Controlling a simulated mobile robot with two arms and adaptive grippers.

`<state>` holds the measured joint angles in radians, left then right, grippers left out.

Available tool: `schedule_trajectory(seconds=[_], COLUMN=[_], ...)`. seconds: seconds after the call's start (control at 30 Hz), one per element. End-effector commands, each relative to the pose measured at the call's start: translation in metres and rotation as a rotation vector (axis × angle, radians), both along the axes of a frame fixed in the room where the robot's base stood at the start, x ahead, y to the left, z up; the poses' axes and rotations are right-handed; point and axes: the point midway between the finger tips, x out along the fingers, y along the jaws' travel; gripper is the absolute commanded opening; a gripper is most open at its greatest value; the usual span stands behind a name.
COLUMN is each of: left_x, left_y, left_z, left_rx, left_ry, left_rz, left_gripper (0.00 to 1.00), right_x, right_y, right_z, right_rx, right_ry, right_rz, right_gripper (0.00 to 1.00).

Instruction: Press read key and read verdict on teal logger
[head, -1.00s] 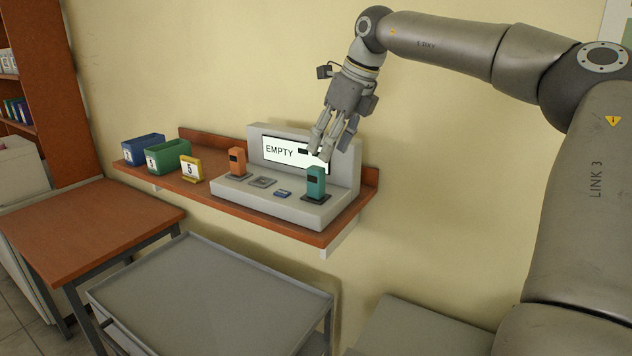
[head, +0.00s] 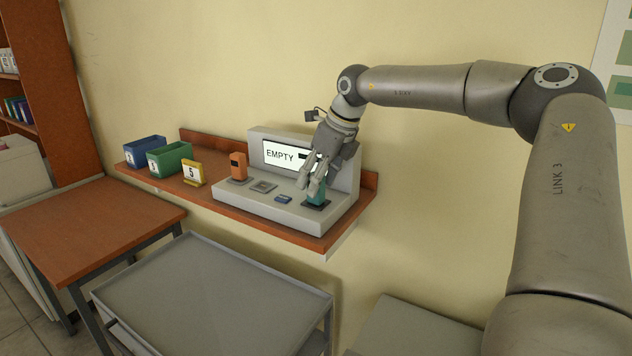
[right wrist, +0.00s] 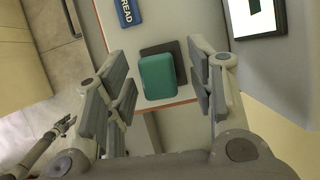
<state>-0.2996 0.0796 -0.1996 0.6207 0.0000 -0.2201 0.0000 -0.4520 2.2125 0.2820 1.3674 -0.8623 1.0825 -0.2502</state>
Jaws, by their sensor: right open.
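The teal logger (head: 319,190) stands upright on a dark pad at the right end of the grey reading station (head: 343,211). My right gripper (head: 311,188) is open above and around its upper part and partly hides it. In the right wrist view the teal logger (right wrist: 158,76) shows from above, between the open fingers, with no clear contact. The blue read key (head: 283,198) is on the station, left of the teal logger; in the right wrist view its label "READ" (right wrist: 127,12) shows. The station's screen (head: 285,155) shows "EMPTY"; its right part is hidden by my gripper. My left gripper is not in the head view.
An orange logger (head: 238,166) stands at the station's left, near a grey square pad (head: 263,186). A yellow stand marked 5 (head: 193,171), a green bin (head: 171,158) and a blue bin (head: 144,149) sit further left on the wooden shelf (head: 222,193). A grey cart (head: 210,290) stands below.

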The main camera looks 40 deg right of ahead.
Motion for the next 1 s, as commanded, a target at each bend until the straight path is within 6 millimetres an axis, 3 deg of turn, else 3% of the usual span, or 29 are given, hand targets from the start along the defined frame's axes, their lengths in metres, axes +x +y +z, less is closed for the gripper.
schedule_trajectory(seconds=[0.17,0.5,0.83,0.9,1.0], left_x=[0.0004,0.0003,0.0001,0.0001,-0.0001], left_y=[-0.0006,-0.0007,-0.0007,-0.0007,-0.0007], left_z=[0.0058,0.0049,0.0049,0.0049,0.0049], left_rx=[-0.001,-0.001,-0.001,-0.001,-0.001], left_ry=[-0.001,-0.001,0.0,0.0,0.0], left_rz=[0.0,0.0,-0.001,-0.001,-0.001], left_gripper=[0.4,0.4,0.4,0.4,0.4], right_x=[0.0041,0.0043,0.0043,0.0044,0.0044], right_y=[0.0012,0.0012,0.0013,0.0012,0.0013], right_z=[-0.0116,-0.0123,-0.0121,-0.0118,-0.0118], right_rx=[-0.001,0.0,0.0,0.0,0.0], right_ry=[0.001,0.0,0.0,-0.001,-0.001], right_rz=[0.001,0.001,0.001,0.001,0.001], right_gripper=[0.5,0.49,0.06,0.0,0.0])
